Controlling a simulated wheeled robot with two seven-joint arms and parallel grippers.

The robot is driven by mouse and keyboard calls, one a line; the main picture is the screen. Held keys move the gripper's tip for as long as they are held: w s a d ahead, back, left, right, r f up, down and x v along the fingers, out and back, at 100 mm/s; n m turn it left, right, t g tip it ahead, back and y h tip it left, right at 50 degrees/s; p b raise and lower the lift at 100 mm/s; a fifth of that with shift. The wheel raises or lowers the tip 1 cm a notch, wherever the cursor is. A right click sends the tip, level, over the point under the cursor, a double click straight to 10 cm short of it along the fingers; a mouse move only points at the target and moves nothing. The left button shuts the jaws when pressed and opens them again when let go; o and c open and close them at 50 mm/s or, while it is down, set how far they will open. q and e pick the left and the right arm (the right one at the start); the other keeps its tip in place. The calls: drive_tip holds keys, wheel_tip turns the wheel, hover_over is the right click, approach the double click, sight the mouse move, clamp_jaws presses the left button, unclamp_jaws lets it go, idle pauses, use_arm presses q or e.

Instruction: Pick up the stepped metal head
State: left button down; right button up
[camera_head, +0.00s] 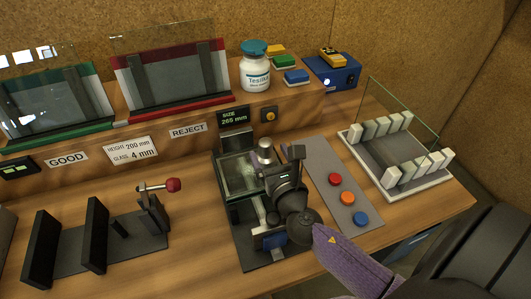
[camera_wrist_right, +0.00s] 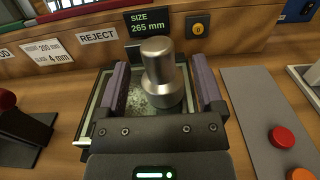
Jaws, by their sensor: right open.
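The stepped metal head (camera_head: 265,151) is a silver cylinder with a narrower top and a wider lower part. It stands over a speckled, glassy plate in a dark-framed fixture (camera_head: 237,160). In the right wrist view the head (camera_wrist_right: 160,75) is upright between the two fingers of my right gripper (camera_wrist_right: 161,82), which is open with a gap on each side. In the head view my right gripper (camera_head: 272,160) is at the head, and its body hides part of the fixture. I cannot see what the head's base rests on. My left gripper is not in view.
Right of the fixture lies a grey panel (camera_head: 325,160) with red, orange and blue buttons. A white slotted rack (camera_head: 418,190) with a glass pane stands beyond it. A black bracket stand (camera_head: 95,235) is at left. A ledge with a size display (camera_head: 234,117) rises behind.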

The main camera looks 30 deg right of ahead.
sight(268, 153)
drive_tip(key=x, duration=0.3)
drive_tip(key=shift+w+f, duration=0.25)
drive_tip(key=shift+w, duration=0.05)
clamp_jaws()
